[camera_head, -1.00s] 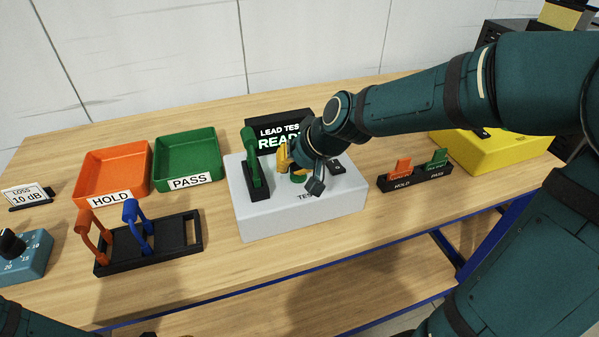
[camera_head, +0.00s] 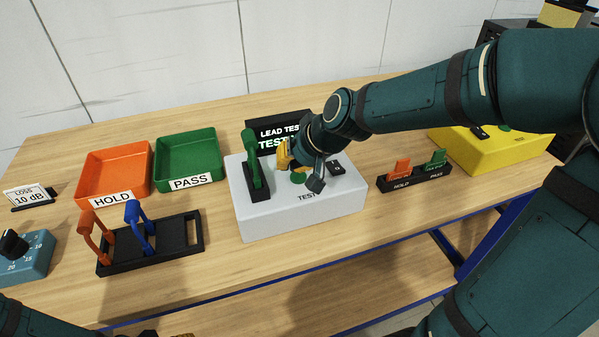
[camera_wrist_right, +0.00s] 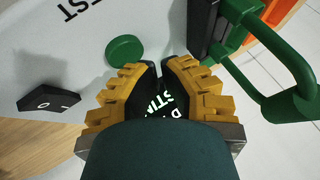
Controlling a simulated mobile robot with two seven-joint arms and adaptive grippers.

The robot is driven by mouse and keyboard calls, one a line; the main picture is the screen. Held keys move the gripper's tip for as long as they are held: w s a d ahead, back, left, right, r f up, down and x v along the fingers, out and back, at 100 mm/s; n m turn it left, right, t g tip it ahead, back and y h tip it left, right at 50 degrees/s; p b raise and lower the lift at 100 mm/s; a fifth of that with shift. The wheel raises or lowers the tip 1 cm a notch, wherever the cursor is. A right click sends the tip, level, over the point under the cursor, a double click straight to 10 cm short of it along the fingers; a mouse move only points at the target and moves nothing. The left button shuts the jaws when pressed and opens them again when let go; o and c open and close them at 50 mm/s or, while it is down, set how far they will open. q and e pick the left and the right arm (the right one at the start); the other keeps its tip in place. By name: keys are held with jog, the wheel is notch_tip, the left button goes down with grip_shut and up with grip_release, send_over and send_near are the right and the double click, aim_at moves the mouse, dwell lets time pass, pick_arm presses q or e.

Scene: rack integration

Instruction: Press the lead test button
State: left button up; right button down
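The grey lead tester (camera_head: 262,222) stands mid-table, with its display (camera_head: 279,134) behind it reading "LEAD TEST…", the lower line partly hidden by my right arm. The round green test button (camera_head: 298,178) is on its top, and also shows in the right wrist view (camera_wrist_right: 123,50). My right gripper (camera_head: 284,158) is just above the tester, by the button. In the wrist view its yellow fingers (camera_wrist_right: 160,72) come together at the tips, empty and apart from the button. A green-handled lead (camera_head: 252,158) stands in the tester's black holder. My left gripper (camera_head: 180,335) barely shows at the bottom edge.
A black switch (camera_head: 336,168) is on the tester. Orange HOLD (camera_head: 84,192) and green PASS (camera_head: 160,178) trays and a black rack (camera_head: 195,245) with orange and blue leads are left. A HOLD/PASS tag stand (camera_head: 418,180) and a yellow case (camera_head: 490,152) are right.

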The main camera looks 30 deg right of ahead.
aim_at(291, 174)
jog(key=shift+r+p, duration=2.35)
jog(key=shift+r, duration=0.65)
